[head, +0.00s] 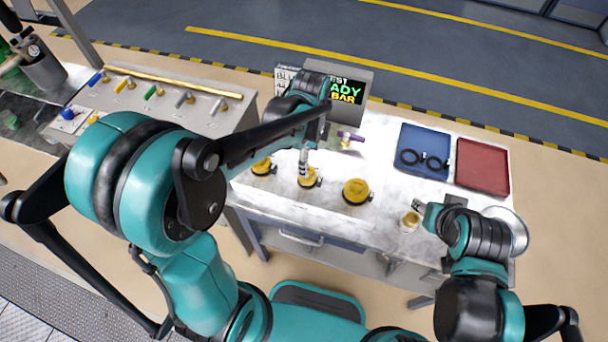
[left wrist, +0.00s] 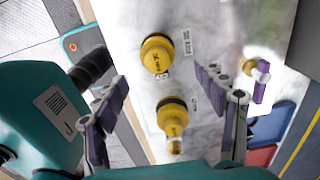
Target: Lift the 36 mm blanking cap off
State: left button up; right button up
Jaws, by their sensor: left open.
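Three yellow caps stand in a row on the pale bench: a left cap (head: 262,167), a middle cap (head: 312,183) and a larger right cap (head: 357,191). I cannot read which is 36 mm. My left gripper (head: 304,168) points down just above the middle cap, seemingly apart from it. In the left wrist view the left gripper (left wrist: 162,78) is open, with a yellow cap (left wrist: 157,52) in line between its fingertips. Another yellow cap (left wrist: 172,112) lies lower there. My right gripper (head: 418,206) is beside a small yellow-topped piece (head: 409,221); its finger gap is unclear.
A purple-handled fitting (head: 350,137) stands behind the caps; it also shows in the left wrist view (left wrist: 261,82). A blue tray (head: 428,135) with black rings and a red tray (head: 483,165) are at right. A display box (head: 350,88) stands behind. A round metal dish (head: 517,232) is at far right.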

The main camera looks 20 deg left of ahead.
aim_at(312, 178)
pick_arm(q)
jog(key=f+b, duration=0.1)
jog(key=f, duration=0.2)
jog(key=f+b, duration=0.1)
jog(key=f, duration=0.2)
jog(key=shift+s+a+f, duration=0.1)
jog(key=shift+s+a, duration=0.05)
jog(key=shift+s, duration=0.05)
jog(key=shift+f, duration=0.5)
jog(key=c, duration=1.1)
